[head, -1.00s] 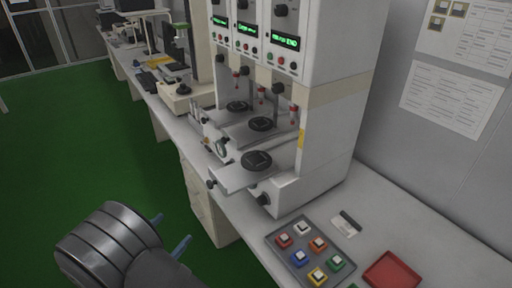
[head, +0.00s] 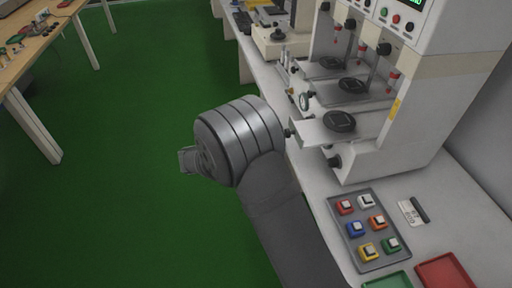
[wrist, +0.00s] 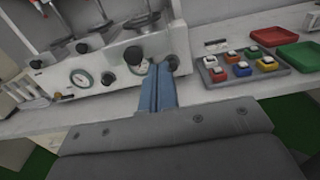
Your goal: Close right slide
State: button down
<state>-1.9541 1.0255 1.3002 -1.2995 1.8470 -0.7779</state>
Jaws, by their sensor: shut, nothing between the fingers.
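The right slide (head: 322,130) is the nearest of three grey slides on the test machine. It sticks out from the machine front, with a round black disc (head: 340,122) on top and a dark knob (head: 288,133) at its outer end. In the wrist view the right slide's knob (wrist: 134,55) is just left of my fingertips. My gripper (wrist: 160,68) shows two blue fingers shut together and empty, pointing at the machine front. I cannot tell whether they touch it. In the head view my arm hides the fingers.
A grey tray (head: 336,201) of coloured buttons lies on the bench right of the machine, beside a red tray (head: 447,273) and a green tray (head: 388,281). A dark knob (head: 335,162) sits below the right slide. Green floor (head: 130,210) is open at left.

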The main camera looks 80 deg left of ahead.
send_near(334, 138)
jog(key=s, duration=0.2)
jog(key=s+r, duration=0.1)
jog(key=s, duration=0.1)
jog(key=shift+s+r, duration=0.1)
jog(key=shift+s, duration=0.3)
jog(key=w, duration=1.5)
jog(key=shift+w, duration=0.35)
jog(key=shift+r, duration=0.1)
jog(key=s, duration=1.4)
jog(key=shift+s, duration=0.3)
jog(key=shift+w, duration=0.1)
jog(key=w, duration=1.3)
jog(key=shift+w, duration=0.25)
